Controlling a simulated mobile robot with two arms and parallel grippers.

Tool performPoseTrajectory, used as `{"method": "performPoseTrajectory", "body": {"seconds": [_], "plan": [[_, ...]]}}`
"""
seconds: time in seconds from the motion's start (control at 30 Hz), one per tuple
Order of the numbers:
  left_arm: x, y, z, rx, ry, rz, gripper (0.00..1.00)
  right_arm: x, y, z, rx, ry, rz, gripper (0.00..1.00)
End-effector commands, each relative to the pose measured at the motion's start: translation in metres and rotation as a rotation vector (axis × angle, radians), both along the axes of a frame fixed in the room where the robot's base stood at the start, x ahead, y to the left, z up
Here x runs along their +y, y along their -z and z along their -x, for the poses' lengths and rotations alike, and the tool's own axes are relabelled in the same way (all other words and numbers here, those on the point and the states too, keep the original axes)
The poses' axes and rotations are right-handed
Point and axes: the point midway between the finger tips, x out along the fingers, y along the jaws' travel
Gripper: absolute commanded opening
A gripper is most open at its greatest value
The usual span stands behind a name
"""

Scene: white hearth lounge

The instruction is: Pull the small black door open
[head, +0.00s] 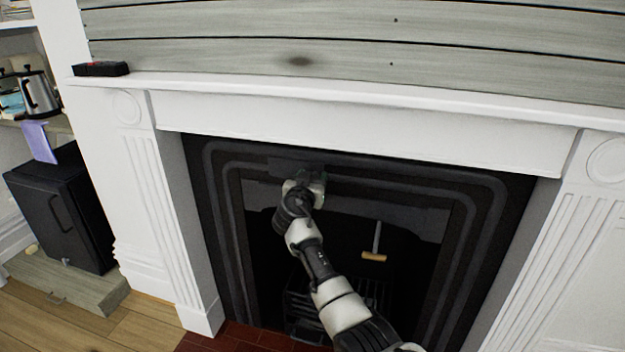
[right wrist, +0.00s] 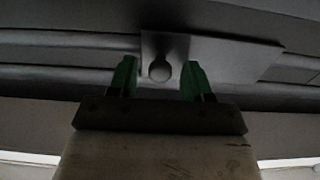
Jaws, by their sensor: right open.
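The small black door (right wrist: 225,58) shows in the right wrist view as a flat plate with a round knob (right wrist: 160,72), set in the top of the black fireplace surround. In the head view, my gripper covers most of that spot. My right gripper (head: 305,180) is raised to the upper part of the surround. In the right wrist view its green fingertips (right wrist: 158,70) are open, one on each side of the knob. Whether they touch it I cannot tell. My left gripper is not in view.
A white mantel (head: 370,130) runs above the firebox. A black cabinet (head: 60,215) with a handle stands at the left. A black box (head: 101,69) lies on the mantel shelf.

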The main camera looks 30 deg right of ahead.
Motion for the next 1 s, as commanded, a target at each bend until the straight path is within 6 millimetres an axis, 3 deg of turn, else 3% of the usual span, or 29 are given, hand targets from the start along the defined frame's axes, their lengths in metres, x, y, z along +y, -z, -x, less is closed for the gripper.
{"method": "performPoseTrajectory", "body": {"seconds": [0.3, 0.63, 1.0], "plan": [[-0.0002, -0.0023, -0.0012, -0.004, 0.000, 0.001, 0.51, -0.0026, 0.0001, -0.0022, 0.001, 0.000, -0.001, 0.49], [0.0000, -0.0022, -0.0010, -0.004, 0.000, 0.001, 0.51, -0.0024, 0.0003, -0.0022, 0.001, -0.001, 0.000, 0.00], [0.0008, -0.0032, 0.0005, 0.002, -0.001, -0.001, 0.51, -0.0004, 0.0016, -0.0023, 0.001, 0.003, -0.001, 0.00]]}}
